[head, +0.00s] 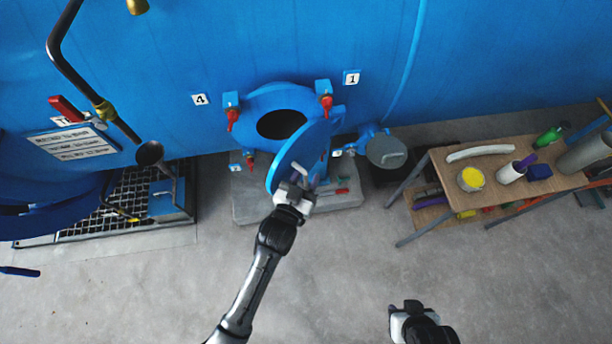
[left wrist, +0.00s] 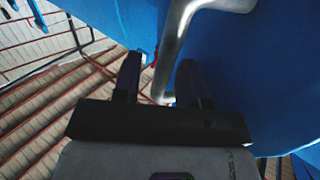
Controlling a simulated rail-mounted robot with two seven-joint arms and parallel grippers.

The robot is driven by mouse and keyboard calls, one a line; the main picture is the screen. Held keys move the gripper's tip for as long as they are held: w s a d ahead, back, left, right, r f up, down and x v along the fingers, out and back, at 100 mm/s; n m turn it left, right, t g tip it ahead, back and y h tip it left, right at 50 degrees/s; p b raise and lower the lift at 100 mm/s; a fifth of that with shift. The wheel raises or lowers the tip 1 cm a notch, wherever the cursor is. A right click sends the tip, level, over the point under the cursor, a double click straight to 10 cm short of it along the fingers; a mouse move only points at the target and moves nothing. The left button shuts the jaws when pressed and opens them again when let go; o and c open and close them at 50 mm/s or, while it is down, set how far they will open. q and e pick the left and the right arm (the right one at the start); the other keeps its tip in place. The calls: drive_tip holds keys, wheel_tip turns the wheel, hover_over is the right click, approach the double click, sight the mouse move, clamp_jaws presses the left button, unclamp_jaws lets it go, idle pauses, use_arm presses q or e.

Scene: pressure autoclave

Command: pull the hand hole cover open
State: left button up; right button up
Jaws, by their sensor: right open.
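The hand hole cover (head: 301,157), a blue disc, stands swung out at an angle from the blue flange (head: 259,103). The dark round hole (head: 282,125) shows behind it. The cover's grey bar handle (head: 301,169) is on its outer face; the handle also shows in the left wrist view (left wrist: 176,32). My left gripper (head: 296,188) is at this handle. In the left wrist view its two fingers (left wrist: 160,82) stand on either side of the bent bar; whether they press on it is unclear. My right gripper (head: 406,308) is open, low in the view, away from the cover.
Red-handled clamps (head: 326,102) sit around the flange. A grey-lidded blue side fitting (head: 386,151) is right of the cover. A wooden bench (head: 440,181) with jars and tools stands further right. A floor grate (head: 95,215) lies left. The front floor is clear.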

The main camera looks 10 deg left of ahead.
use_arm(q)
drive_tip(key=shift+s, duration=0.1)
drive_tip(key=v, duration=1.3)
drive_tip(key=shift+s+b, duration=0.3)
drive_tip(key=shift+b, duration=0.15)
drive_tip(key=shift+c, duration=0.4)
